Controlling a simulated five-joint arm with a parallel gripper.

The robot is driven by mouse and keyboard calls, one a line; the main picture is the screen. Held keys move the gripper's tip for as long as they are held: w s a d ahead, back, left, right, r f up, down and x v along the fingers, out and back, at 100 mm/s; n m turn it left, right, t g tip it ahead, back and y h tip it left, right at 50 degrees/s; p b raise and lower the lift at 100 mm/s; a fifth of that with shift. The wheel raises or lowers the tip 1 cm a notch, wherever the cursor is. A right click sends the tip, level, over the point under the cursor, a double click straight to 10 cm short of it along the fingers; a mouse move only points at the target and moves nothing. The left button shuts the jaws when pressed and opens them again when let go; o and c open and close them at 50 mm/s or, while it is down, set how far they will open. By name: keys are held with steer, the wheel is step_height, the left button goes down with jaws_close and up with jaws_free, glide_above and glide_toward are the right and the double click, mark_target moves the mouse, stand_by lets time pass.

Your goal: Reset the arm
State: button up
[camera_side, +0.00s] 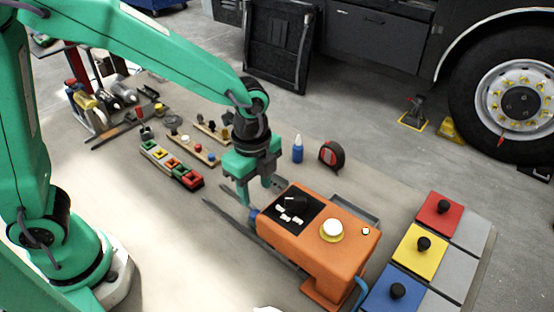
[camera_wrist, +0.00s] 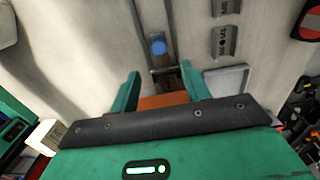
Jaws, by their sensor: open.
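My gripper (camera_side: 257,191) hangs from the green arm with its fingers pointing down, beside the left end of the orange box (camera_side: 345,246). The box has a black top panel with several small white pieces and a white button (camera_side: 332,230) on a yellow ring. In the wrist view my gripper (camera_wrist: 160,78) shows two green fingers spread apart with nothing held between them. A strip of orange (camera_wrist: 163,100) shows between the fingers near the palm. A round blue part (camera_wrist: 158,46) lies beyond the fingertips on a dark rail.
Red (camera_side: 439,215), yellow (camera_side: 420,250) and blue (camera_side: 397,291) pads with black knobs lie at the right. A blue bottle (camera_side: 298,150) and a red-black tape measure (camera_side: 331,155) stand behind the gripper. A row of coloured blocks (camera_side: 171,164) and tools lie left. A truck wheel (camera_side: 515,100) stands beyond.

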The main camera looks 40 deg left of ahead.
steer(key=s+a+r+n+t, duration=0.2)
steer(key=s+a+r+n, duration=0.3)
steer(key=a+n, duration=0.3)
steer(key=s+a+r+n+t, duration=0.3)
steer(key=s+a+r+n, duration=0.2)
steer(key=a+r+n, duration=0.3)
steer(key=shift+s+a+r+n+t, duration=0.25)
steer(key=shift+s+r+n+t, duration=0.05)
steer(key=shift+n, duration=0.7)
